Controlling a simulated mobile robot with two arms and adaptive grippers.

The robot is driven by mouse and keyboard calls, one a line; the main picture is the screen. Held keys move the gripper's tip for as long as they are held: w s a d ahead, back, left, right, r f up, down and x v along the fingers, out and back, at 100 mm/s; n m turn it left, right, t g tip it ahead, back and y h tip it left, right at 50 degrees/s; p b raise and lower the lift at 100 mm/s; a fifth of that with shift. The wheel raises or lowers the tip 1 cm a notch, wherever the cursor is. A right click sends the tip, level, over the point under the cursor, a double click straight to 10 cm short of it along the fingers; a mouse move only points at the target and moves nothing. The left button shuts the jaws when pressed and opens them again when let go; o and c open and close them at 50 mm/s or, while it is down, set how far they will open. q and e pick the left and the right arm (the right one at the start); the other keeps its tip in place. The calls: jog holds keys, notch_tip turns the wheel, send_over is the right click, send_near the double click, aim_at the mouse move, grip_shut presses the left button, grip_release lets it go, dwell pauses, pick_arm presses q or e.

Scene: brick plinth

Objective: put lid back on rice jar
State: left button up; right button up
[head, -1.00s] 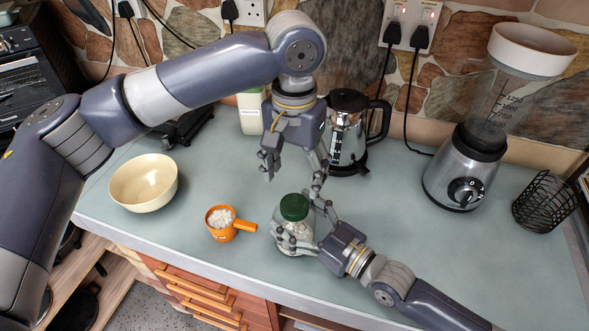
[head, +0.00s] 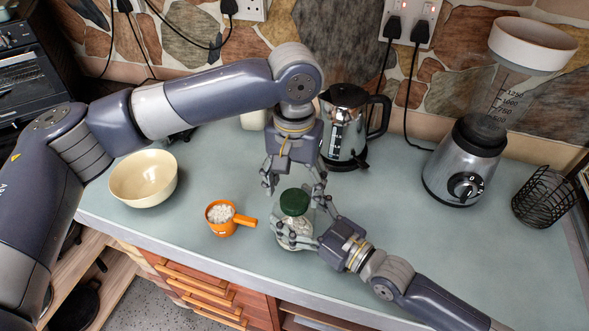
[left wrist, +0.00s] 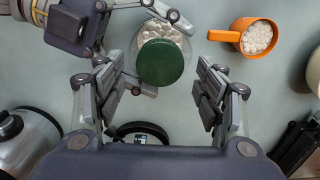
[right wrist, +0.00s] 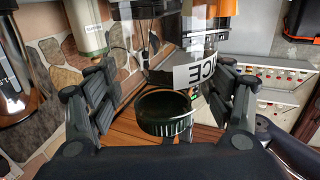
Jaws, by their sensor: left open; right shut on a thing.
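The rice jar (head: 290,232) is clear glass with white contents and stands on the counter. A green lid (head: 294,202) is at the jar's mouth; I cannot tell how firmly it sits. In the left wrist view the lid (left wrist: 160,62) hides part of the jar. My right gripper (head: 312,230) is shut around the jar body from the right. The right wrist view shows the jar's RICE label (right wrist: 202,72). My left gripper (head: 294,184) is open just above the lid, pointing down, its fingers apart on either side and not gripping it.
An orange cup (head: 226,219) with white pieces sits left of the jar, its handle towards it. A cream bowl (head: 145,180) is further left. A kettle (head: 345,130) stands behind my left gripper. A blender (head: 465,170) and black wire holder (head: 543,197) stand right.

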aim_at(294, 199)
pick_arm(q)
jog(key=shift+f, duration=1.5)
jog(key=c, duration=1.1)
jog(key=m, duration=1.4)
jog(key=shift+m, duration=0.4)
jog(key=o, duration=1.2)
jog(key=shift+o, duration=0.2)
